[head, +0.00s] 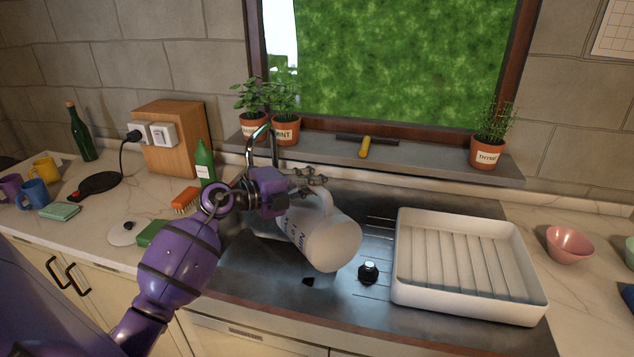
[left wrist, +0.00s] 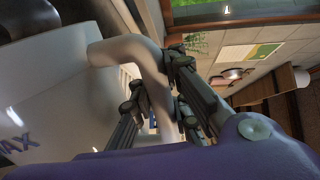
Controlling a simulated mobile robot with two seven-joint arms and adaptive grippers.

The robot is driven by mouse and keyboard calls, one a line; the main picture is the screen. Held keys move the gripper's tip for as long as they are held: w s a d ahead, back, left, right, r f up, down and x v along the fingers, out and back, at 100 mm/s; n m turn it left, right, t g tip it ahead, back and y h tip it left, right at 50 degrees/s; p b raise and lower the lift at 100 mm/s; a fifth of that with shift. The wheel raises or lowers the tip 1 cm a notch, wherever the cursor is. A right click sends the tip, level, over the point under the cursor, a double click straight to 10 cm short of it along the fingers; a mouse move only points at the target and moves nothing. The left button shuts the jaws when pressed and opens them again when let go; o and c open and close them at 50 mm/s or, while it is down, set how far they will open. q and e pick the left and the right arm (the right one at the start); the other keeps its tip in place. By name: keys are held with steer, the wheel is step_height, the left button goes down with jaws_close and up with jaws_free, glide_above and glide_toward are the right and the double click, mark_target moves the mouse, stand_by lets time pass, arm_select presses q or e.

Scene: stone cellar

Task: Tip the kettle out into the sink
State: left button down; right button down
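The white kettle (head: 332,243) is tilted well over on its side above the steel sink area (head: 240,258). Its handle is uppermost and one broad end faces the lower right. My left gripper (head: 318,181) is shut on the handle. The left wrist view shows the fingers (left wrist: 160,100) on both sides of the pale handle (left wrist: 128,48), with the kettle body (left wrist: 55,105) and a "MAX" mark at left. My arm and the kettle hide much of the basin. I cannot make out the kettle's mouth or any water. My right gripper is in neither view.
A white ribbed tray (head: 400,290) stands right of the kettle. A small black knob-like object (head: 368,272) sits between them. The tap (head: 262,133) rises behind my gripper.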

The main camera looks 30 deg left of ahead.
mark_target(324, 203)
arm_select(q)
steer(key=shift+s+d+m, duration=0.4)
steer(key=shift+d, duration=0.3)
steer(key=shift+f, duration=0.1)
steer(key=shift+s+d+f+m, duration=0.2)
steer(key=shift+s+d+m, duration=0.05)
steer(key=shift+d, duration=0.15)
steer(key=shift+s+d+f+m, duration=0.15)
steer(key=shift+s+d+m, duration=0.1)
steer(key=shift+d, duration=0.15)
steer(key=shift+w, duration=0.1)
steer(key=shift+s+d+f+m, duration=0.25)
steer(key=shift+s+d+m, duration=0.15)
steer(key=shift+d, duration=0.2)
steer(key=shift+s+d, duration=0.1)
steer(key=shift+d, duration=0.2)
steer(key=shift+s+d+r+m+t+y, duration=0.35)
steer(key=shift+s+d+m, duration=0.1)
steer(key=shift+d+m, duration=0.25)
